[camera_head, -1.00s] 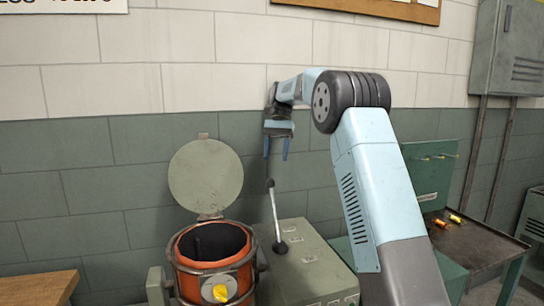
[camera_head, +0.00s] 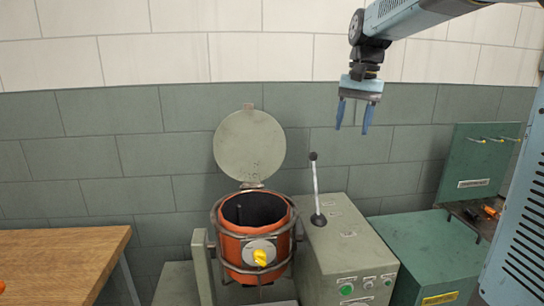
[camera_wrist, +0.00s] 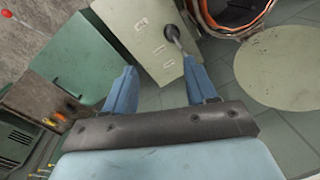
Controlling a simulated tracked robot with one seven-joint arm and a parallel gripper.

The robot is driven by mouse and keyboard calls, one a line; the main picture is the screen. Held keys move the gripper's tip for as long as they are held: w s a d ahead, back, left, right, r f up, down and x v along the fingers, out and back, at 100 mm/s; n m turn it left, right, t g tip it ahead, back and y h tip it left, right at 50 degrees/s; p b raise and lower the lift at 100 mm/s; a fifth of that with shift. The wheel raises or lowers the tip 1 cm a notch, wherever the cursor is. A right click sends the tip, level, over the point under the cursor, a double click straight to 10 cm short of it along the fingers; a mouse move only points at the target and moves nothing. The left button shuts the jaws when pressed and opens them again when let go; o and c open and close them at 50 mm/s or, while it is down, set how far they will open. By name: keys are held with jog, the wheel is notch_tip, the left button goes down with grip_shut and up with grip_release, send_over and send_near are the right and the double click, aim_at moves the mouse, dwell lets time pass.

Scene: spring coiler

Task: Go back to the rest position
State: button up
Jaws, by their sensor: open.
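My gripper (camera_head: 354,115) hangs high in front of the wall in the head view, fingers pointing down, open and empty. It is right of and above the lever (camera_head: 316,190), apart from it. In the wrist view my gripper (camera_wrist: 165,90) shows two blue fingers spread with nothing between them. The lever (camera_wrist: 172,33) shows there beyond the fingers, on the grey-green cabinet (camera_wrist: 144,40).
An orange pot (camera_head: 230,250) with a yellow knob and a raised round lid (camera_head: 249,146) stands left of the cabinet (camera_head: 345,245). A wooden table (camera_head: 60,255) is at left. A green cabinet (camera_head: 425,240) and hook panel (camera_head: 480,165) are at right.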

jog(key=s+d+f+n+t, duration=0.1)
jog(key=s+f, duration=0.2)
jog(key=s, duration=0.4)
jog(key=s+d+f+n+t, duration=0.1)
jog(key=s+f, duration=0.3)
jog(key=s, duration=0.4)
jog(key=s+d+f+n+t+h, duration=0.1)
jog(key=s+d+f+t, duration=0.1)
jog(key=s, duration=0.5)
jog(key=shift+s+f+t, duration=0.35)
jog(key=shift+f+t, duration=0.35)
jog(key=shift+f, duration=0.1)
